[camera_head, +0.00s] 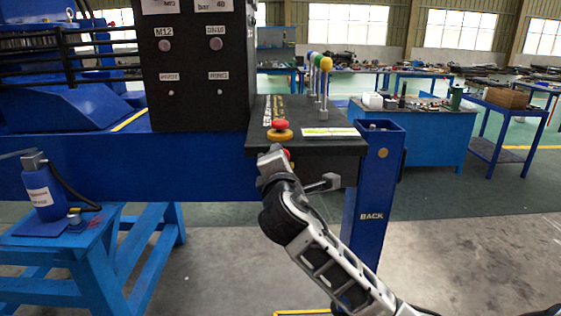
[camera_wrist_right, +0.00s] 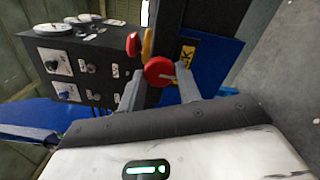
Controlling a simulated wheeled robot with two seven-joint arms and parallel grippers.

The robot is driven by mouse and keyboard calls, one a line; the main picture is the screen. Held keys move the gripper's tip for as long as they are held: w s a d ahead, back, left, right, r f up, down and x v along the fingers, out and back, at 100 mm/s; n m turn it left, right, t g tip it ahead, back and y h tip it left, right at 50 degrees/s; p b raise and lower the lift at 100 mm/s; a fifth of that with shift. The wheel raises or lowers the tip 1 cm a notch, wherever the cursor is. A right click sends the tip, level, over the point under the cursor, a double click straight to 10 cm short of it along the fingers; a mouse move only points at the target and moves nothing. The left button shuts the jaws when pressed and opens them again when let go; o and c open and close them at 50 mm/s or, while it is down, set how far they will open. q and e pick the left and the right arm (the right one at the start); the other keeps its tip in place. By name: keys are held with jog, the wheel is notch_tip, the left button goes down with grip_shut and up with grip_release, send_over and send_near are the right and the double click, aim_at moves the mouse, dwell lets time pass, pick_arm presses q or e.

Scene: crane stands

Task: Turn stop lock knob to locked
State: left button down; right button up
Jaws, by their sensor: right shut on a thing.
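The stop lock knob, a red round knob (camera_wrist_right: 157,69), sits on the front face of the black control box (camera_head: 312,146). In the head view only a bit of its red (camera_head: 287,153) shows past my gripper. My right gripper (camera_head: 272,158) reaches up to it from the lower right. In the right wrist view the fingers (camera_wrist_right: 160,84) stand on both sides of the knob and are shut on it. The knob's marks and its turn position cannot be read. My left gripper is not in view.
A red mushroom button (camera_head: 280,125) on a yellow base stands on the box top, just above my gripper. Several levers with coloured balls (camera_head: 326,64) stand behind it. A blue post marked BACK (camera_head: 372,190) rises close on the right. A blue bottle (camera_head: 42,190) stands far left.

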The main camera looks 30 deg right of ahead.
jog(key=o, duration=1)
jog(key=shift+s, duration=0.1)
jog(key=b+v, duration=0.2)
jog(key=v, duration=1.4)
jog(key=shift+f, duration=0.1)
jog(key=w+a+f+m+g+y, duration=0.1)
jog(key=a+f+y, duration=0.25)
jog(key=f, duration=0.75)
jog(key=a+f+m+g+y, duration=0.1)
jog(key=a+f+m+y, duration=0.3)
jog(key=f, duration=0.6)
jog(key=s+a+f+m+g+y, duration=0.1)
jog(key=s+f+m+y, duration=0.1)
jog(key=s+f+m, duration=0.2)
jog(key=s+a+f+m+g+y, duration=0.1)
jog(key=s+f+m, duration=0.3)
jog(key=s+f, duration=0.4)
notch_tip(320, 180, down, 5)
jog(key=shift+s+f+m+g+y, duration=0.2)
jog(key=shift+m+g+y, duration=0.2)
jog(key=shift+g+y, duration=0.35)
